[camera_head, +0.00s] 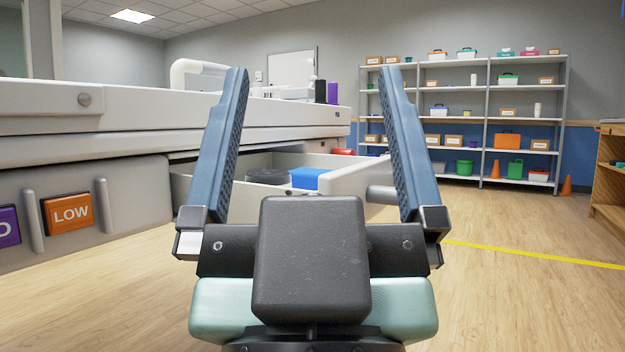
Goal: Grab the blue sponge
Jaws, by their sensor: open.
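The blue sponge (309,178) looks like a bright blue block lying inside an open white drawer (345,181). Its lower part is hidden by the drawer's front wall and by my gripper's body. My gripper (313,82) is in the foreground with its two long blue-grey fingers spread wide. It is open and empty. The sponge shows between the fingers, farther off, and nothing touches it.
A dark round object (268,176) lies in the drawer left of the sponge. A long white counter (110,125) fills the left side. Shelves (488,120) with boxes stand at the back, with orange cones nearby. The wooden floor (510,290) at right is clear.

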